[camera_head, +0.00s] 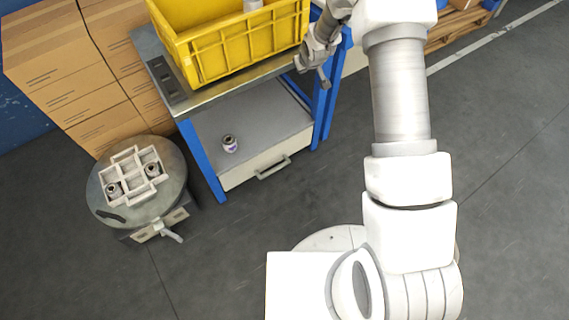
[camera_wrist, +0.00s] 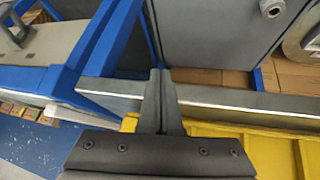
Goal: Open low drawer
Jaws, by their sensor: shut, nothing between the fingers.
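The low drawer (camera_head: 240,176) is the pale front under the grey lower shelf of a blue-framed workbench (camera_head: 203,160). It looks flush with the frame, and its grey bar handle (camera_head: 272,168) faces me. My gripper (camera_head: 325,84) is by the bench's upper right corner, beside the yellow crate, above and to the right of the handle and well apart from it. In the wrist view, my gripper's fingers (camera_wrist: 160,76) are together with nothing between them. A pale panel with a handle (camera_wrist: 18,40) shows at that view's left; I cannot tell whether it is the low drawer.
A yellow crate (camera_head: 245,48) stands on the bench top. A small roll (camera_head: 230,144) stands on the lower shelf (camera_head: 265,112). A round stand (camera_head: 170,205) with a white holder (camera_head: 132,176) is at left, before cardboard boxes (camera_head: 62,75). The floor before the drawer is clear.

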